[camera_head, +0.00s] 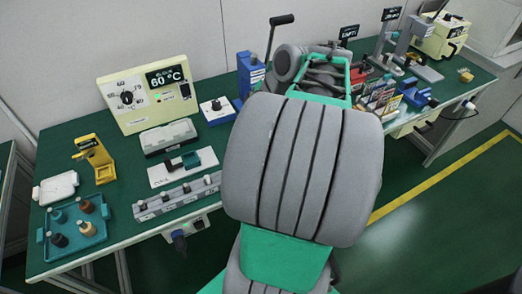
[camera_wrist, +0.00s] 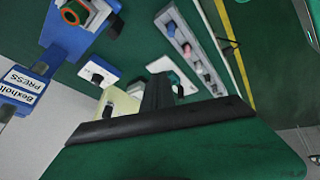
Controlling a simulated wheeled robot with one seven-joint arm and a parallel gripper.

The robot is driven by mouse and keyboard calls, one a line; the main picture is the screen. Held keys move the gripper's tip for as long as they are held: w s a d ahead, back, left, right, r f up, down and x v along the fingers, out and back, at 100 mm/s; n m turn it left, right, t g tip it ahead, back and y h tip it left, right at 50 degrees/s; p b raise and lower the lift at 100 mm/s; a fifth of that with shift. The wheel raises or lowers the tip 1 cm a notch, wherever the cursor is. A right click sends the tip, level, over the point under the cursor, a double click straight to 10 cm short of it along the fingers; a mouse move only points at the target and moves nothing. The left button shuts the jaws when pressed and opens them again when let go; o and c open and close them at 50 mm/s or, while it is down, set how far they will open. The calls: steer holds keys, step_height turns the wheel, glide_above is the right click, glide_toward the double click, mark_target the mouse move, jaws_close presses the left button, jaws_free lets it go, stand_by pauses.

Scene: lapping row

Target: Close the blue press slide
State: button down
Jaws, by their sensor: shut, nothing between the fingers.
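The blue press (camera_head: 250,74) stands at the back of the green bench in the head view, with its lower right part hidden behind my arm. In the wrist view its blue body (camera_wrist: 75,40) is at the upper left, with an orange ring and dark parts on it, cut by the frame edge. A sign reading "Bexholm PRESS" (camera_wrist: 22,85) is at the left. I cannot make out how far the slide is open. My gripper (camera_wrist: 159,80) is shut and empty in the wrist view, right of the press and apart from it in the picture. My arm hides it in the head view.
Left of the press are a small box with a dark knob (camera_head: 217,107), a cream 60 °C controller (camera_head: 148,95), a grey tray (camera_head: 168,137) and a grey rail (camera_head: 178,196). A teal tray (camera_head: 76,230) is at far left. Crowded fixtures and a blue device (camera_head: 416,96) stand right.

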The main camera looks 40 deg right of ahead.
steer(key=s+d+f+n+t+b, duration=0.2)
steer(key=s+d+f+n+b, duration=0.15)
steer(key=s+d, duration=0.45)
steer(key=x, duration=0.9)
steer(key=shift+w+d+f+b, duration=0.1)
steer(key=shift+w+d+b, duration=0.25)
steer(key=shift+w, duration=0.2)
steer(key=w, duration=0.1)
steer(key=w+d, duration=0.1)
steer(key=w, duration=0.1)
steer(key=shift+w+f, duration=0.15)
steer(key=shift+w, duration=0.1)
steer(key=shift+w+d, duration=0.1)
steer(key=shift+w, duration=0.2)
